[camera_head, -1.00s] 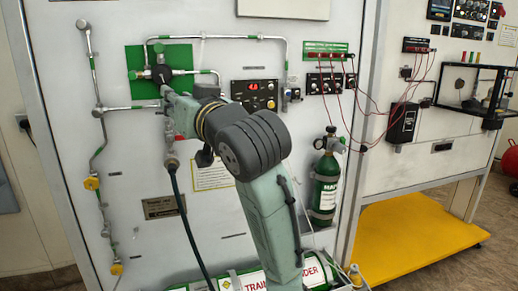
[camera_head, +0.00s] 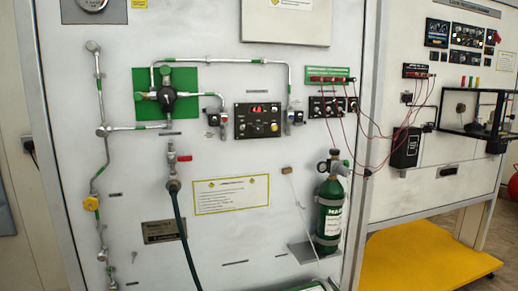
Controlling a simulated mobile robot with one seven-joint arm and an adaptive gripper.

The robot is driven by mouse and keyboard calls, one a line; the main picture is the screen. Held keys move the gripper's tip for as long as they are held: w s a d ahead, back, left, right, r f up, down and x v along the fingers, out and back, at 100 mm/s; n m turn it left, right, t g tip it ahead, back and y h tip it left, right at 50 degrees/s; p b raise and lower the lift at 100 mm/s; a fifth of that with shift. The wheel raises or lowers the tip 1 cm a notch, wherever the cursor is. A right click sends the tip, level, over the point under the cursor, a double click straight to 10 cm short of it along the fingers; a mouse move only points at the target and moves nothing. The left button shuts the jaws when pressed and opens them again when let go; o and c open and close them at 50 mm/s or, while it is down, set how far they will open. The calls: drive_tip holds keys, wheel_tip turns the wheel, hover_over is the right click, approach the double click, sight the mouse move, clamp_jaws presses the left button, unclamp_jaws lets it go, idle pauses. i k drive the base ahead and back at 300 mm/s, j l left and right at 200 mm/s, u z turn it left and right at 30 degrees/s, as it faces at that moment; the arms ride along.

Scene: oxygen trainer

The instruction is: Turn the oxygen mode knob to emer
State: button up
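A black control panel (camera_head: 240,131) with a lit red display and small knobs is on the white board in the middle of the head view. A smaller black panel (camera_head: 316,113) with dark knobs and red leads sits to its right, under a green strip. The lettering is too small to read, so I cannot tell which control is the oxygen mode knob or where it points. My gripper and arm are not in view.
A green plate (camera_head: 142,82) carries a dark valve with metal pipes. A red-handled valve (camera_head: 172,158) with a dark hose hangs below it. A green cylinder (camera_head: 330,205) stands at the lower right. Red leads run to a black box (camera_head: 405,150). A yellow platform (camera_head: 425,262) projects at the right.

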sight(258, 128)
drive_tip(key=i+z, duration=0.35)
drive_tip(key=i+j+z, duration=0.1)
drive_tip(key=z, duration=0.25)
drive_tip(key=i+j+z, duration=0.35)
drive_tip(key=l, duration=0.1)
